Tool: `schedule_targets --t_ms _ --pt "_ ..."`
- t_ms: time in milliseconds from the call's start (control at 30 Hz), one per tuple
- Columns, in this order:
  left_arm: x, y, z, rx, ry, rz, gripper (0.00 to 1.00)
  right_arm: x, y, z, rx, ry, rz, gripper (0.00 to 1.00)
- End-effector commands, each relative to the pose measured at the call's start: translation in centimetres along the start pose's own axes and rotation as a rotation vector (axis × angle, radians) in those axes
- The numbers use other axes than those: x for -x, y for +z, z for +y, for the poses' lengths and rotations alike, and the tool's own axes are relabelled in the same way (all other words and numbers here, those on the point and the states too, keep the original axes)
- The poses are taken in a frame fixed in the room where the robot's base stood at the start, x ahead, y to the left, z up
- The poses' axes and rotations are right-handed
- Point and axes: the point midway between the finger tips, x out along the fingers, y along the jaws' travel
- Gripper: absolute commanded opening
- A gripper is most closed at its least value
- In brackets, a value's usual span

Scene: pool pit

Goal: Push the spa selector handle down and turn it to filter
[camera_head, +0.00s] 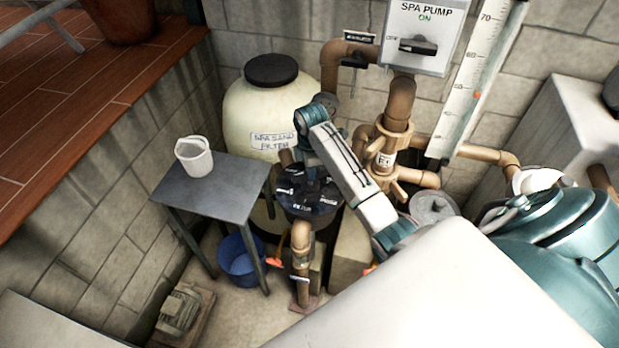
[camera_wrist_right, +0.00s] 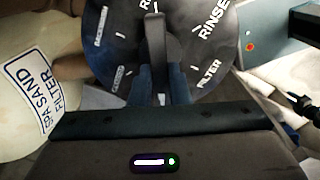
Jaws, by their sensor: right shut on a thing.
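The spa selector is a dark round dial (camera_head: 292,203) with white labels, on a pipe in front of the cream spa sand filter tank (camera_head: 245,108). In the right wrist view the dial face (camera_wrist_right: 105,45) shows RINSE at upper right and FILTER at right, lower down. Its black handle (camera_wrist_right: 155,42) points up in that view, away from the FILTER mark. My right gripper (camera_wrist_right: 160,88) is shut on the handle's near end, one blue finger on each side. In the head view my right arm partly covers the dial, and the handle is hard to make out. My left gripper is not in view.
A grey table (camera_head: 215,187) with a white bucket (camera_head: 195,157) stands left of the dial, a blue bucket (camera_head: 240,262) beneath. Brown pipes (camera_head: 397,105) rise right of it under the SPA PUMP switch box (camera_head: 425,35). A stone wall stands behind.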

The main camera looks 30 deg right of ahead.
Motion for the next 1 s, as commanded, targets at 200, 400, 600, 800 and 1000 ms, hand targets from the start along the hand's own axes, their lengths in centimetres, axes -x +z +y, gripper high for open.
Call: schedule_targets --t_ms 200,400,600,800,1000 --pt "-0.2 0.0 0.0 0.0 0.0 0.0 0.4 -0.6 0.0 0.0 0.0 -0.002 0.0 0.0" --pt "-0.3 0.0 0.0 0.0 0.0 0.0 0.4 -1.0 0.0 -0.1 0.0 -0.002 0.0 0.0" --pt "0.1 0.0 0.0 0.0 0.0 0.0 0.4 -0.9 0.0 -0.1 0.034 -0.003 0.0 0.0" --pt "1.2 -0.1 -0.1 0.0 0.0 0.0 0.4 -0.9 0.0 -0.1 0.271 -0.004 0.001 0.0" --pt "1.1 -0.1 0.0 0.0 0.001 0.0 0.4 -1.1 0.0 -0.1 0.537 -0.003 0.001 0.0"
